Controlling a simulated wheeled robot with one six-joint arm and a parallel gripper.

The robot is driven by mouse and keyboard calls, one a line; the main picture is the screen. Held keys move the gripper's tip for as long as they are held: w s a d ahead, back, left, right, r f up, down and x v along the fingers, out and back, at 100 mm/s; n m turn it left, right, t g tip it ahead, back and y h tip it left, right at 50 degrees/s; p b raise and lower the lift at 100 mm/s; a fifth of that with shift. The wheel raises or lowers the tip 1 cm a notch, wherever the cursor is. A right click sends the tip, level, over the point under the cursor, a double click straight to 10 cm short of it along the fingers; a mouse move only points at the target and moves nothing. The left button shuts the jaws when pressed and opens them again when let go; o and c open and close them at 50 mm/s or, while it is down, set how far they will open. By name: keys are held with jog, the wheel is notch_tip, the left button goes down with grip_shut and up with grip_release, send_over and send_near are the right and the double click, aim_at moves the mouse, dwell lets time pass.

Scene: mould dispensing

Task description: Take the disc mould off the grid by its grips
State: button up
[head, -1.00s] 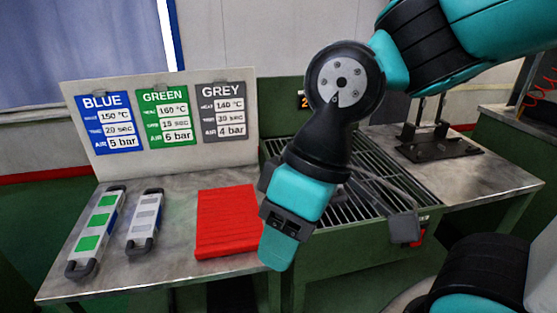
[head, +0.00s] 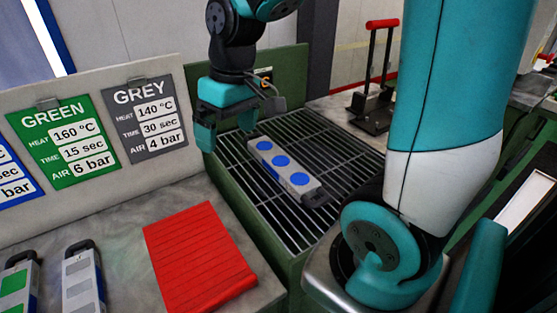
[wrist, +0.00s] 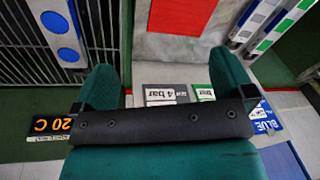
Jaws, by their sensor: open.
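The disc mould (head: 284,163) is a pale bar with blue discs on top and a dark grip (head: 317,197) at its near end. It lies on the metal grid (head: 300,140); its far grip is hard to make out. It also shows in the wrist view (wrist: 60,30), at the upper left, cut by the frame edge. My gripper (head: 228,130) is open and empty, above the back left edge of the grid and apart from the mould. In the wrist view its two teal fingers (wrist: 165,85) stand apart with nothing between them, to the right of the mould.
A red ribbed mat (head: 200,258) lies on the left table, beside a grey-marked mould (head: 80,280) and a green-marked mould (head: 18,280). A sign board (head: 100,95) stands behind them. A dark stand with a red-topped handle (head: 375,85) is at the back right.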

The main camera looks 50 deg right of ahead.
jog(key=w+d+f+m+g+h, duration=0.1)
jog(key=w+d+f+m, duration=0.1)
jog(key=d, duration=0.7)
jog(key=w+d+f+m+h, duration=0.1)
jog(key=d+m, duration=0.2)
jog(key=d, duration=0.6)
send_over(281, 161)
notch_tip(281, 161, down, 11)
jog(key=shift+s+f+p, duration=0.1)
jog(key=shift+s+p, duration=0.05)
jog(key=shift+p, duration=0.3)
jog(key=shift+w+f+p, duration=0.15)
jog(key=shift+f+p, duration=0.1)
jog(key=shift+f, duration=1.25)
jog(key=shift+w+f+p, duration=0.1)
jog(key=shift+f+p, duration=0.1)
jog(key=shift+f, duration=1.3)
jog(key=c, duration=1.5)
jog(key=shift+o, duration=0.2)
jog(key=shift+r, duration=0.1)
